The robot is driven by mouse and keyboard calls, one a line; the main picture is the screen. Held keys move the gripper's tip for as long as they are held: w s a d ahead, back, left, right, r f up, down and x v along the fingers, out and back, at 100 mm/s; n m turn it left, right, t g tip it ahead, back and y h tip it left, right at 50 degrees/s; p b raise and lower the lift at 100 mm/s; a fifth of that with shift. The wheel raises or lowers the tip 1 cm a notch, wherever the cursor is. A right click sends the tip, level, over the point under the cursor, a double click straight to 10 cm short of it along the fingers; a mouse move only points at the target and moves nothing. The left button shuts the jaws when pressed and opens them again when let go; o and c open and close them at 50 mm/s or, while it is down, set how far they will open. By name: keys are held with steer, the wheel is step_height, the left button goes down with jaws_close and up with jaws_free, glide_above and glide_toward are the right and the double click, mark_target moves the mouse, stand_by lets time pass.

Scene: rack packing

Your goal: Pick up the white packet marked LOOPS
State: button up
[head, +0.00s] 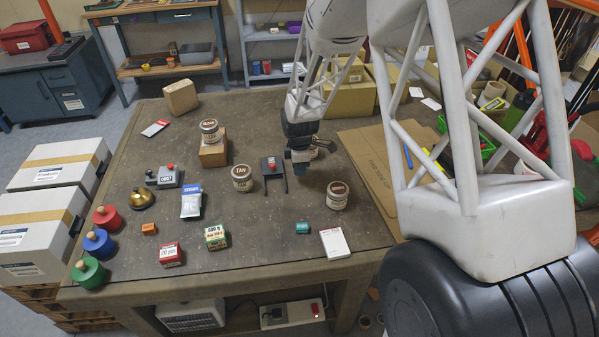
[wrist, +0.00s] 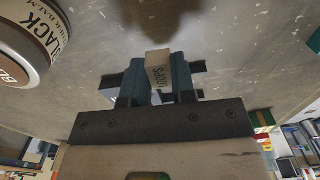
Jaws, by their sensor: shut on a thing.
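A dark shadow lies on the table beyond the packet; I cannot tell how far the packet is above the table. In the head view my gripper (head: 300,166) points down over the middle of the table, and I cannot make out the packet there.
On the table (head: 270,235), a TAN tin (head: 242,179) and a dark forked stand (head: 273,171) are left of my gripper. A tin (head: 337,197) is right of it, and a white box (head: 335,244) lies in front. A BLACK tin (wrist: 35,40) shows in the wrist view.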

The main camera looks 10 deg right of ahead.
steer(key=s, duration=0.5)
steer(key=s+d+r, duration=0.1)
steer(key=s, duration=1)
steer(key=shift+d+r, duration=0.2)
steer(key=shift+r, duration=0.1)
